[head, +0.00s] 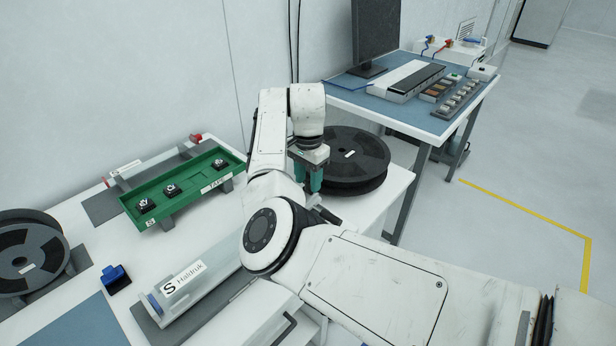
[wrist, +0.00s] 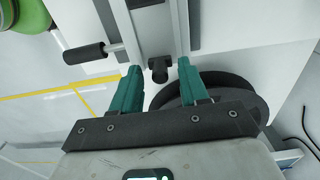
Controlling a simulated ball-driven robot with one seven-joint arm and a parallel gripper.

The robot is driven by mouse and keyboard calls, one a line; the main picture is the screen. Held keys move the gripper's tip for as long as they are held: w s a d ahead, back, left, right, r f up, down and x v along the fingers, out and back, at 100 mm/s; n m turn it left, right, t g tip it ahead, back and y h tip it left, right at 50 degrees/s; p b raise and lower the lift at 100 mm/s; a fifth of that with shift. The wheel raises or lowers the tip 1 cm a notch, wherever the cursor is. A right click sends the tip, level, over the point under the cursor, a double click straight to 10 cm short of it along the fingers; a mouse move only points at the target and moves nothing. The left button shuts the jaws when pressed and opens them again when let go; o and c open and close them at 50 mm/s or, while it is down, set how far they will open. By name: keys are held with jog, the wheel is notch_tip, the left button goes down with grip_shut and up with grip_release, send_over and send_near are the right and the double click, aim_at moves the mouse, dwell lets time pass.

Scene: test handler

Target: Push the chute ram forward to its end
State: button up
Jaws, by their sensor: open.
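The chute (head: 215,284), a long pale channel with a label, runs along the bench and passes behind my arm. In the wrist view the chute (wrist: 150,28) comes in from the top. A dark knob (wrist: 159,70), which looks like the ram's end, sits at the channel's near end, between and just beyond my fingertips. A black side grip (wrist: 84,52) on a short rod stands left of the channel. My gripper (head: 310,184) points down with teal fingers apart; in the wrist view the open gripper (wrist: 158,72) holds nothing. Contact with the knob cannot be told.
A large black reel (head: 368,162) lies close to the right of my gripper. A green tray (head: 185,190) with small parts stands at the back left. Another reel (head: 22,262) and a blue block (head: 115,277) are at left. A blue-topped table (head: 420,117) is behind.

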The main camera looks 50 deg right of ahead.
grip_shut()
dwell(0.5)
jog(key=shift+a, duration=0.1)
